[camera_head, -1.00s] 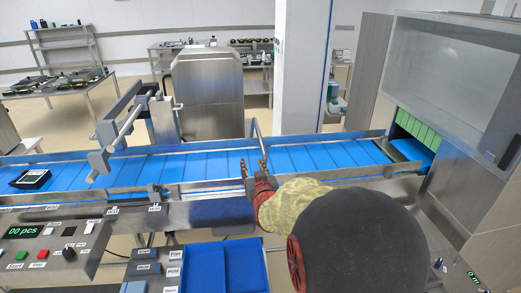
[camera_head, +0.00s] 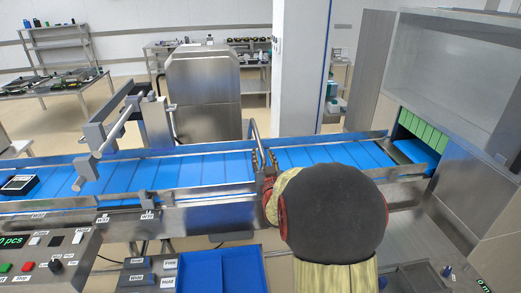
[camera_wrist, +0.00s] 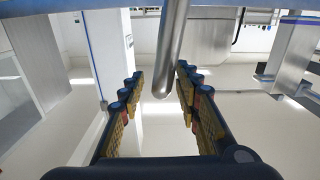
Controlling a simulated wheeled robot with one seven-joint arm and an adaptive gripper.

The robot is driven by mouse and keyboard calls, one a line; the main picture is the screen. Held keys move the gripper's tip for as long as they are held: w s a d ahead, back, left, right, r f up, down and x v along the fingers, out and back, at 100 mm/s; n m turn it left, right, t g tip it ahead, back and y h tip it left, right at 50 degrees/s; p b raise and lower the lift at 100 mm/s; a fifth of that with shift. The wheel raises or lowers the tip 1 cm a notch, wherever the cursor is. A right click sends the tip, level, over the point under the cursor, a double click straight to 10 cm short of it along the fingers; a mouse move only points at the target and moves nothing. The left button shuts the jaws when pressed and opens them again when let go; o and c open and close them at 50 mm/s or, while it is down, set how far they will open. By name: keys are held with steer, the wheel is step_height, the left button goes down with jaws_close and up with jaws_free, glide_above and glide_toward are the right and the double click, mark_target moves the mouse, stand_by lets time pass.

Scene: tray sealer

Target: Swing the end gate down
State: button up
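A bent metal bar (camera_head: 256,138), which looks like the end gate's handle, stands up over the middle of the blue conveyor. In the wrist view the metal bar (camera_wrist: 172,45) hangs from the top, with its rounded lower end between my fingers. My gripper (camera_head: 265,160) is at the bar; in the wrist view my gripper (camera_wrist: 160,85) has its two fingers apart, one on each side of the bar, with gaps showing. My arm hides the front part of the conveyor here, and the gate's hinge cannot be made out.
The blue conveyor belt (camera_head: 125,175) runs across, with a black tray (camera_head: 19,185) at its left end. A metal frame (camera_head: 100,140) stands over the belt at left. A control panel (camera_head: 45,255) and blue bin (camera_head: 222,272) are in front. A steel machine (camera_head: 455,75) stands right.

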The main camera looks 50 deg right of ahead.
mark_target(261, 147)
steer(key=b+x, duration=0.1)
steer(key=x, duration=0.4)
steer(key=shift+w+d+f, duration=0.1)
steer(key=shift+w+d, duration=0.15)
steer(key=shift+w, duration=0.05)
steer(key=shift+c, duration=1.4)
jaws_close()
